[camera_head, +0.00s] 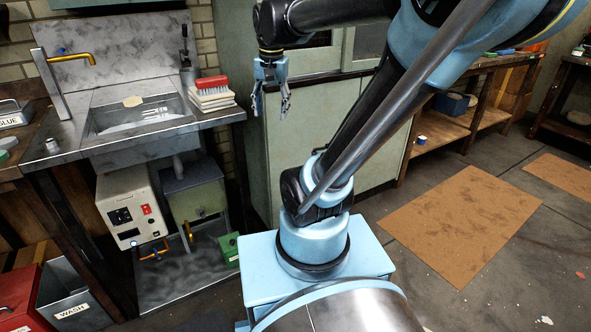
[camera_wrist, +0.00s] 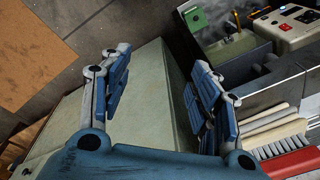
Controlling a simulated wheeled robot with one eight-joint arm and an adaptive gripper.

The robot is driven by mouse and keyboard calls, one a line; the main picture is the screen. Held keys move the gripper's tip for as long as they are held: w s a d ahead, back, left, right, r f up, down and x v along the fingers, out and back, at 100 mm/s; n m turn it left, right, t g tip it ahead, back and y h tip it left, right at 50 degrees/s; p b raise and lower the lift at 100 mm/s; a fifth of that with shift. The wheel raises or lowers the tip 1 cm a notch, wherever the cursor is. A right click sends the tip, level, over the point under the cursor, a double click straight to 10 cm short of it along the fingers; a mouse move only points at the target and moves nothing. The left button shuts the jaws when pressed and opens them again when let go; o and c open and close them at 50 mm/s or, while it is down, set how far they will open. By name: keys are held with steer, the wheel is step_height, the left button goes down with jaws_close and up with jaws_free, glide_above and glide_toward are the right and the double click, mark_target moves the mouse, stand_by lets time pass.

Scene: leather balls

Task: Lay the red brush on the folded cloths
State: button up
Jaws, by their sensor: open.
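The red brush (camera_head: 211,83) lies on top of the stack of folded cloths (camera_head: 213,104), at the right end of the sink counter. In the wrist view the brush (camera_wrist: 296,164) shows at the lower right, with its pale bristles beside the edges of the folded cloths (camera_wrist: 270,122). My gripper (camera_head: 270,103) is open and empty, to the right of the brush and clear of it, in front of the pale green cabinet. Its spread fingers also show in the wrist view (camera_wrist: 160,90), with nothing between them.
A metal sink (camera_head: 140,112) with a brass tap (camera_head: 85,58) is left of the cloths. A dark bottle-like item (camera_head: 186,48) stands behind them. The pale green cabinet (camera_head: 305,140) is close behind my gripper. Brown mats (camera_head: 460,222) lie on the floor at right.

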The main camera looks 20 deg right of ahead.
steer(key=s+d+f+n, duration=0.2)
steer(key=s+f, duration=0.3)
steer(key=f, duration=0.2)
steer(key=s+d+f+n, duration=0.2)
steer(key=s+f+n, duration=0.1)
steer(key=s+f, duration=0.3)
step_height(320, 180, down, 2)
steer(key=shift+s+d+f+n+t, duration=0.2)
steer(key=shift+s+d+n+t, duration=0.1)
steer(key=shift+d+t, duration=0.1)
